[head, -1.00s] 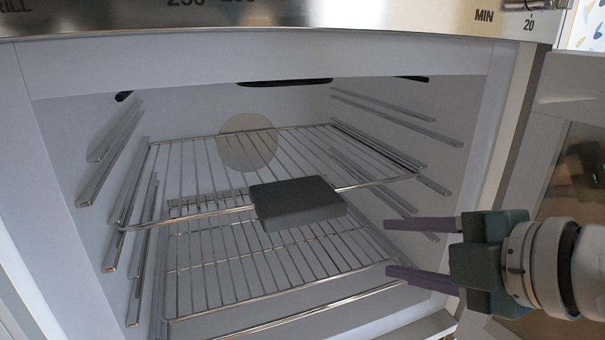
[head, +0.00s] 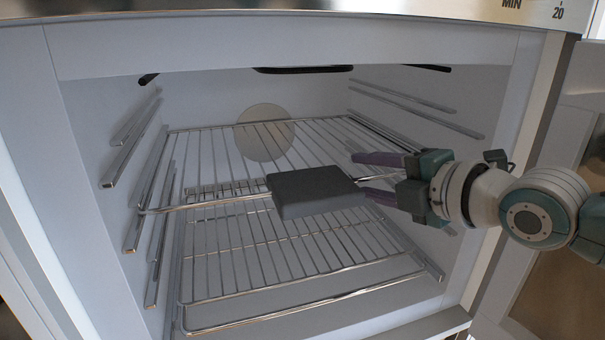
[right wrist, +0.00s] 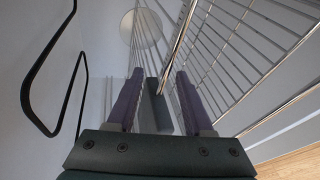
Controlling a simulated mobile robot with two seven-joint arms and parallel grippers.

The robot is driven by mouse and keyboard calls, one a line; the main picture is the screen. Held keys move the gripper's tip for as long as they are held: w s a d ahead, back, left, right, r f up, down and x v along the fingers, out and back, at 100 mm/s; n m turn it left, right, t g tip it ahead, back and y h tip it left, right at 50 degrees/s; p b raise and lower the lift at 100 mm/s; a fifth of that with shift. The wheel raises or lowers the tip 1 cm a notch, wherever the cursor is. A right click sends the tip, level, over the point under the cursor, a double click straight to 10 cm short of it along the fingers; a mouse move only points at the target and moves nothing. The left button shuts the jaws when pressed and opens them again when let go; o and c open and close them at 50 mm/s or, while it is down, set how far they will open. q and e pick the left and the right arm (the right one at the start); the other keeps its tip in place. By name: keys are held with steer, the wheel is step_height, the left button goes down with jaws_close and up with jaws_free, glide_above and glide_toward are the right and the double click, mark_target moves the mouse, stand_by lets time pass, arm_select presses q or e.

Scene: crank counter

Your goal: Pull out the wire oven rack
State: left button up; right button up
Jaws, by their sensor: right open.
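The upper wire rack (head: 205,203) lies level on side rails inside the open oven. A dark grey block (head: 315,194) sits on the middle of its front bar. My right gripper (head: 357,174) is open and empty inside the oven mouth, its purple fingers pointing left at the block's right end. The lower fingertip looks close to the block; whether it touches I cannot tell. In the right wrist view, the block (right wrist: 157,106) shows between the fingers, with the rack's wires to the right. My left gripper is not in view.
A second wire rack (head: 300,277) lies below. Side rails (head: 132,140) line both inner walls, and dark heating element parts (head: 303,69) hang at the top. The open oven door (head: 575,110) stands at the right, close to my right arm.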

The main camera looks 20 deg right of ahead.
steer(key=shift+w, duration=0.2)
jaws_close()
stand_by(0.4)
steer(key=shift+f, duration=0.1)
stand_by(0.8)
steer(key=c, duration=0.6)
jaws_free()
jaws_close()
